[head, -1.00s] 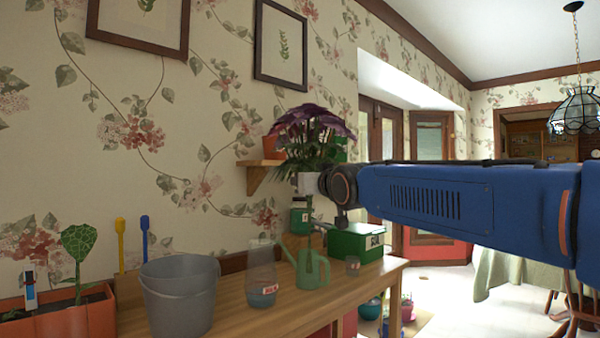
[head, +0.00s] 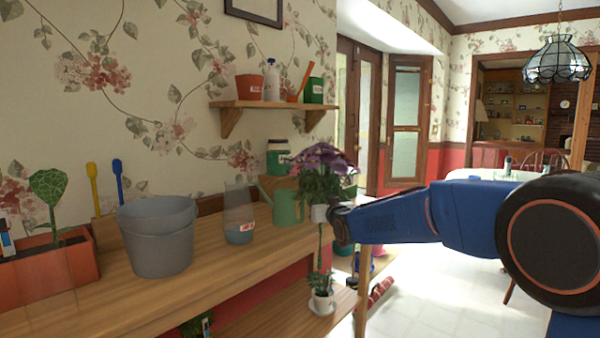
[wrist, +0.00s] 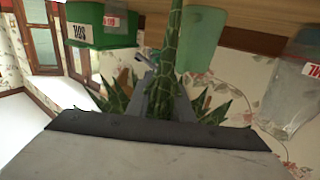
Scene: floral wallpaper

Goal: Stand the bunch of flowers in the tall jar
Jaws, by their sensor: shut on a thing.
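The bunch of flowers (head: 318,182) has purple blooms, green leaves and a long stem hanging down. My gripper (head: 325,213) is shut on the stem below the blooms and holds the bunch roughly upright at the counter's right end. In the wrist view the green stem (wrist: 172,45) runs between my fingers (wrist: 172,102), with pointed leaves on both sides. The tall jar (head: 239,207) is clear, with a red-and-white label and a bluish lower part. It stands upright on the counter, left of the bunch and apart from it. It also shows at the right of the wrist view (wrist: 297,88).
A green watering can (head: 287,207) stands right of the jar, partly behind the flowers. Grey buckets (head: 157,240) stand left. A green lidded jar (head: 278,157) is behind. A wall shelf (head: 268,104) holds pots and bottles. The counter's front (head: 215,275) is clear.

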